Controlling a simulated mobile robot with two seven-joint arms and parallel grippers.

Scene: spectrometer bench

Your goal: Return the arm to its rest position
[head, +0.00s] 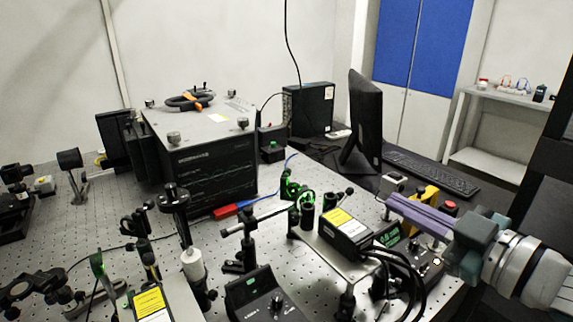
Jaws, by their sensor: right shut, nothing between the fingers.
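My right arm (528,268) comes in from the right edge, with white and grey links. Its right gripper (393,203) has long purple fingers pointing left over the right part of the optical bench. The fingers lie together, shut, with nothing between them. They are above or in front of a small control box (428,262) with a red button (449,207) close behind; whether they touch anything I cannot tell. My left arm and gripper are not in view.
A black laser box with a yellow label (347,230) and cables stands left of the gripper. A large black spectrometer (205,150), monitor (364,120) and keyboard (430,172) are behind. Optical mounts crowd the bench (75,232). A shelf (500,130) stands at the back right.

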